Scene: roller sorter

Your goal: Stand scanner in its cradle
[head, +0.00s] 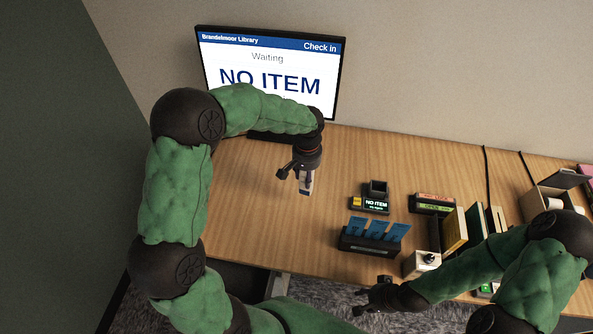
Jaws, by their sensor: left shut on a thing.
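My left gripper (299,172) points down over the left part of the desk, shut on a small white and blue thing that looks like the scanner (306,183). The scanner hangs below the fingers, roughly upright, and its upper part is hidden by them. A dark, square, open-topped holder that looks like the cradle (377,187) stands on the desk to the right of the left gripper, apart from it. It is behind a small display reading NO ITEM. My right gripper (374,294) is empty at the front edge of the desk, its fingers apart.
A monitor (270,70) stands at the back left. A dark tray (368,246) of blue cards sits in front of the display. The desk's left part (235,200) is clear.

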